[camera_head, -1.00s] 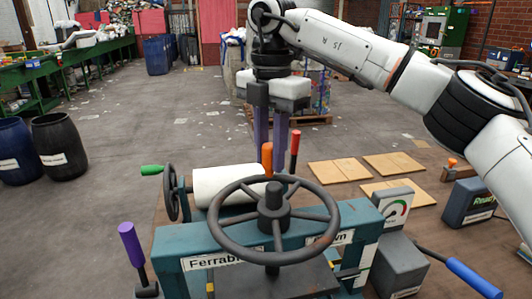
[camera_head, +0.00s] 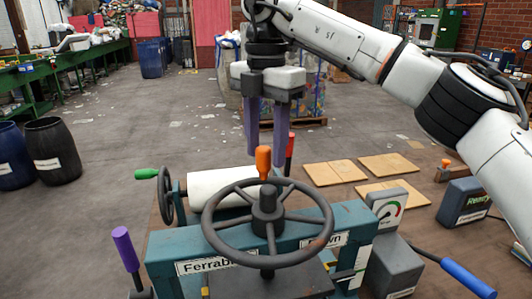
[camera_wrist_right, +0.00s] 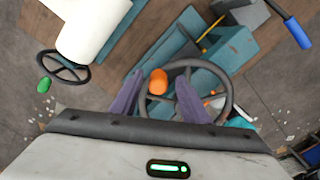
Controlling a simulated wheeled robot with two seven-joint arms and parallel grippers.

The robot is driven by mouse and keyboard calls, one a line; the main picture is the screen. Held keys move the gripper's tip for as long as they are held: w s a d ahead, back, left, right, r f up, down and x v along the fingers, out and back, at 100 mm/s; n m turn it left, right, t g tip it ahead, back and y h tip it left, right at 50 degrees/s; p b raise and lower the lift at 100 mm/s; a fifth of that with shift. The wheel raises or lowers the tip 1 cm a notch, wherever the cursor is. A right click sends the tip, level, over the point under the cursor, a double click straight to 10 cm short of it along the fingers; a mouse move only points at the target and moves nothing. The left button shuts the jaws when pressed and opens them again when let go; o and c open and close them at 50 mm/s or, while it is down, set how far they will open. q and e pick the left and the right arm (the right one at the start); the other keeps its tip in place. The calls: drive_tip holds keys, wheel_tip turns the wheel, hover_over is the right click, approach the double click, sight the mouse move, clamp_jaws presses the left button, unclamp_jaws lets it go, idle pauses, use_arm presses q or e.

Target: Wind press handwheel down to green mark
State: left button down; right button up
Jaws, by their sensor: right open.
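The dark press handwheel (camera_head: 213,236) lies level above the teal press frame (camera_head: 165,250), with an orange knob (camera_head: 263,162) standing up from its far rim. My right gripper (camera_head: 265,158) points straight down with its two purple fingers apart. Its fingertips are close to the orange knob, and in the right wrist view the orange knob (camera_wrist_right: 158,82) shows between the fingers. I cannot tell whether either finger touches it. My left gripper is not in view.
A white roller (camera_head: 217,188) with a green-handled small wheel (camera_head: 166,196) lies behind the press. A purple-handled lever (camera_head: 125,248) stands at left, a blue-handled lever (camera_head: 468,279) at right. Flat boards (camera_head: 388,166) lie on the table behind, near a red-topped post (camera_head: 290,147).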

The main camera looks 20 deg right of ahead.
wheel_tip(320, 180, up, 8)
drive_tip(key=shift+r+p, duration=0.2)
drive_tip(key=shift+p, duration=0.7)
